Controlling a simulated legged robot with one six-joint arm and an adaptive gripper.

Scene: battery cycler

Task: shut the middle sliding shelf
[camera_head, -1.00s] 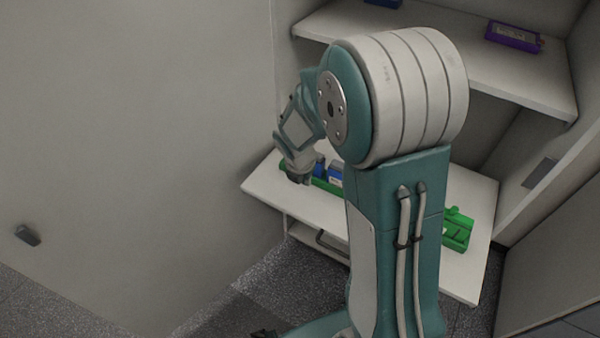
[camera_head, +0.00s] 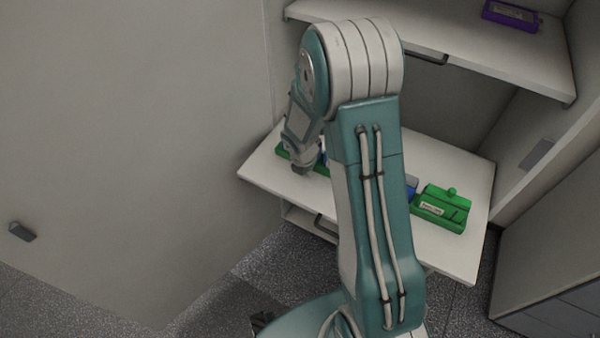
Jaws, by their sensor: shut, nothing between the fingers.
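The middle sliding shelf (camera_head: 452,244) is a white board pulled out from the cabinet, below an upper white shelf (camera_head: 515,72). Green holders stand on it. One green holder (camera_head: 440,208) is at its right, and another (camera_head: 284,153) is partly hidden behind my arm at its left. A blue item (camera_head: 411,185) shows beside the right holder. My gripper (camera_head: 303,168) is small in view, pointing down over the left part of the shelf. It is shut and empty. I cannot tell whether it touches the shelf or a holder. My arm hides the shelf's centre.
A dark handle (camera_head: 325,226) shows below the middle shelf. A pale panel (camera_head: 140,130) fills the left. A cabinet wall (camera_head: 560,160) stands at the right. Speckled floor lies in front.

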